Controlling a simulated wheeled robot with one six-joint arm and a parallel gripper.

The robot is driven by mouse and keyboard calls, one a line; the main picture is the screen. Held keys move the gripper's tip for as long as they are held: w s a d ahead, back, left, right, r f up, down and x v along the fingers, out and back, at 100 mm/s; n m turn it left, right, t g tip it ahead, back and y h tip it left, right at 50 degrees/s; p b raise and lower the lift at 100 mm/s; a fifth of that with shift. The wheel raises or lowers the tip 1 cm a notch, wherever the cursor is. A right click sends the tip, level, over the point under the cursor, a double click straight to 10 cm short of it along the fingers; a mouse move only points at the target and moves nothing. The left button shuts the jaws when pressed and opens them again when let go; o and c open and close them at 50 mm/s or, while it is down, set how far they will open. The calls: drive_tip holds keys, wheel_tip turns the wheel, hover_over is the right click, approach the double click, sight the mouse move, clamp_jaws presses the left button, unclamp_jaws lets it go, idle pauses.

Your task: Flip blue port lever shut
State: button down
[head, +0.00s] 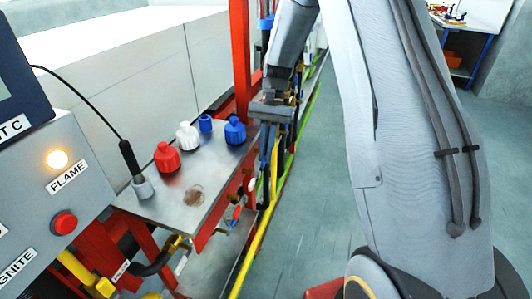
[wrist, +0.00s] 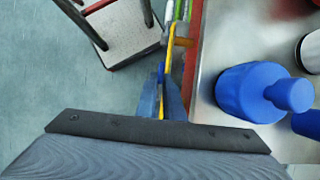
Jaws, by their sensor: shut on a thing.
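My gripper (head: 268,150) reaches down past the outer edge of the metal shelf, beside the pipes, in the head view. In the wrist view my gripper (wrist: 161,103) points down with its blue-grey fingers close together on a small blue piece, which looks like the blue port lever (wrist: 161,73). The fingers hide most of the lever, so I cannot tell its angle. In the head view the arm and gripper hide it.
The metal shelf (head: 215,165) bears a red bottle (head: 166,158), a white bottle (head: 187,136) and blue bottles (head: 235,131) close to my gripper. Yellow pipe (head: 251,252) and a red post (head: 240,60) run nearby. Open floor (head: 318,190) lies to the right.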

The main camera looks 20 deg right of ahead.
drive_tip(key=shift+g, duration=0.3)
drive_tip(key=c, duration=1.9)
unclamp_jaws()
drive_tip(key=shift+o, duration=0.2)
drive_tip(key=b+v, duration=0.2)
drive_tip(key=v, duration=0.6)
drive_tip(key=shift+s+d, duration=0.1)
drive_tip(key=shift+s, duration=0.05)
drive_tip(key=s+a+f+n+t+h, duration=0.1)
drive_tip(key=s+f+n+t, duration=0.1)
drive_tip(key=s, duration=0.8)
drive_tip(key=s+a+f+n+t+h, duration=0.2)
drive_tip(key=s+n, duration=0.3)
drive_tip(key=s, duration=0.6)
drive_tip(key=shift+s+f+t, duration=0.2)
drive_tip(key=shift+f+t, duration=0.2)
drive_tip(key=shift+t, duration=0.5)
